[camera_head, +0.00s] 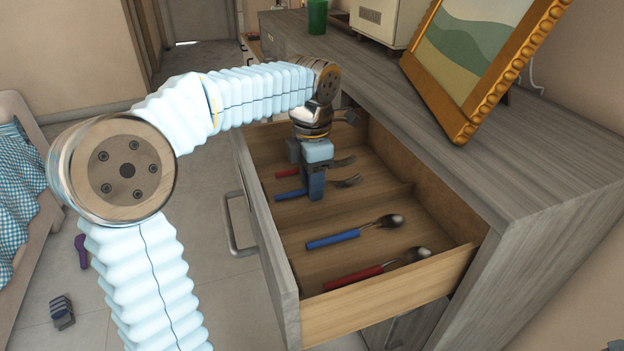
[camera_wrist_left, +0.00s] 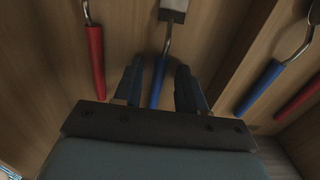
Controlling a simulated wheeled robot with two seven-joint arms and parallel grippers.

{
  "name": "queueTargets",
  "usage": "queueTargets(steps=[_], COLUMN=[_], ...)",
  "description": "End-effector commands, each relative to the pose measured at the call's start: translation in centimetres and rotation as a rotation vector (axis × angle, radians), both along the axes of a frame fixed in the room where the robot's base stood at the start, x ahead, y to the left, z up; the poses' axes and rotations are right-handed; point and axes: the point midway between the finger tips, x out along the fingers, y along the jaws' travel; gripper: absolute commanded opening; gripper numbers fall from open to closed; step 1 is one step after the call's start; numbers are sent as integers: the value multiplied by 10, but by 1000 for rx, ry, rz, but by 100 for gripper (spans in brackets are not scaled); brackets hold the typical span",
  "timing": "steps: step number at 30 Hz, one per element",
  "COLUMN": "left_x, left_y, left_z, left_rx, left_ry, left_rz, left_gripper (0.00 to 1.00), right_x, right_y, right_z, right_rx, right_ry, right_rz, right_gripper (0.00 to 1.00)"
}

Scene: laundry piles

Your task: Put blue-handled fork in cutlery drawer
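The blue-handled fork (camera_head: 345,182) lies in the open cutlery drawer (camera_head: 385,308), beside a red-handled fork (camera_head: 342,162). In the left wrist view the blue handle (camera_wrist_left: 158,82) is between my left gripper's two fingers (camera_wrist_left: 159,88), with a gap on each side. In the head view my left gripper (camera_head: 314,190) points down into the drawer over the fork's handle and hides part of it. It is open. I cannot tell whether the fingers touch the drawer floor.
A blue-handled spoon (camera_head: 350,234) and a red-handled spoon (camera_head: 375,271) lie in the nearer compartment, past a low divider. The cabinet top (camera_head: 480,165) overhangs the drawer's right side and carries a gold-framed picture (camera_head: 470,50) and a green cup (camera_head: 317,16). A purple object (camera_head: 81,250) lies on the floor.

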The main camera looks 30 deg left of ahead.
Motion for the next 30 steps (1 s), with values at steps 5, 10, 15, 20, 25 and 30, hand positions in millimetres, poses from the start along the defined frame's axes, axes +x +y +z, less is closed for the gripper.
queueTargets(steps=[5, 10, 15, 20, 25, 30], left_x=[0, 1, 1, 1, 1, 0], left_y=[0, 0, 0, 0, 0, 0], left_z=[0, 16, 55, 91, 116, 123], left_rx=[0, 0, 0, 0, 0, 0], left_ry=[0, -4, -4, -4, -1, 0], left_rz=[0, 0, -1, 0, 0, 0], left_gripper=[40, 40, 40, 40, 40, 40], right_x=[0, 0, 0, 1, 1, 1], right_y=[0, 0, -1, -3, -3, -2], right_z=[0, 6, 18, 28, 34, 35], right_rx=[0, -1, -4, -7, -7, -7], right_ry=[0, -1, -3, -5, -5, -5], right_rz=[0, 0, -2, -4, -3, -3], right_gripper=[0, 0, 0, 0, 0, 0])
